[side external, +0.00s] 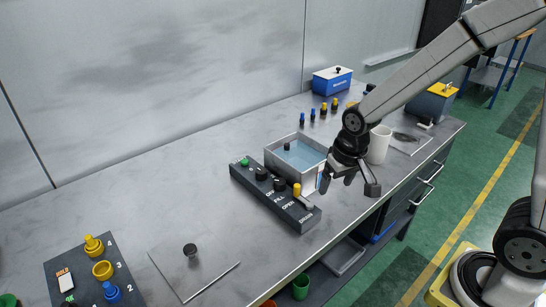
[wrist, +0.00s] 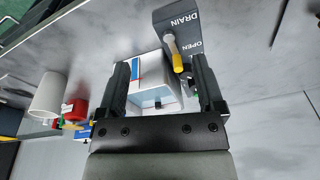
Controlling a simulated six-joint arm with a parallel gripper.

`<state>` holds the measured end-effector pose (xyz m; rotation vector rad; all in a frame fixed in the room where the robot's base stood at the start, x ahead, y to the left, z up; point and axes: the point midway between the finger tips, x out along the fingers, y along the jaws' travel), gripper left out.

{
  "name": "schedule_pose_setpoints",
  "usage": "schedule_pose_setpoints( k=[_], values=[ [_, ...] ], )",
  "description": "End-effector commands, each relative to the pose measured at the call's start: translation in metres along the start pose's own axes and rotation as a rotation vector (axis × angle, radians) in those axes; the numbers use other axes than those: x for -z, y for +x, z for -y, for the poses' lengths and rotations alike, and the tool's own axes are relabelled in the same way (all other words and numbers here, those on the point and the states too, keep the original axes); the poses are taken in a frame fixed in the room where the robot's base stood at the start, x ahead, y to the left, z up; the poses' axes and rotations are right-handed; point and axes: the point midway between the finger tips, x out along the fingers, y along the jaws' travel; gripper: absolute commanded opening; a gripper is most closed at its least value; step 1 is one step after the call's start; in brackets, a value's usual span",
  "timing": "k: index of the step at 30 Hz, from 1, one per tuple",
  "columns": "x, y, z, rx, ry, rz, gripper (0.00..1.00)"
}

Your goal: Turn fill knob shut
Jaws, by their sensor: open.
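The dark control panel (side external: 275,197) lies on the bench in front of the grey water tank (side external: 296,158). A black knob (side external: 279,185) stands by the FILL lettering and looks like the fill knob; its setting is too small to read. A yellow-tipped lever (side external: 297,190) stands at the DRAIN end; it also shows in the wrist view (wrist: 177,57). My gripper (side external: 337,182) is open and empty, to the right of the panel's drain end and in front of the tank.
A second black knob (side external: 261,174) and a green button (side external: 245,162) sit further along the panel. A white cylinder (side external: 380,144) stands right of the tank behind my wrist. A blue box (side external: 332,80) and several small pegs stand at the back.

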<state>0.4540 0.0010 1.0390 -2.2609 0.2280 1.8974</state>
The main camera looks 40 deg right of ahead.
Motion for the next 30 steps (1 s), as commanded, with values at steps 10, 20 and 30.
schedule_pose_setpoints(
  k=[10, 20, 30],
  values=[
    [0.076, 0.018, 0.021, -0.036, 0.329, 0.073, 0.86],
    [0.135, 0.042, 0.038, -0.095, 0.64, 0.13, 0.86],
    [0.167, 0.061, 0.049, -0.147, 0.858, 0.158, 0.86]
  ],
)
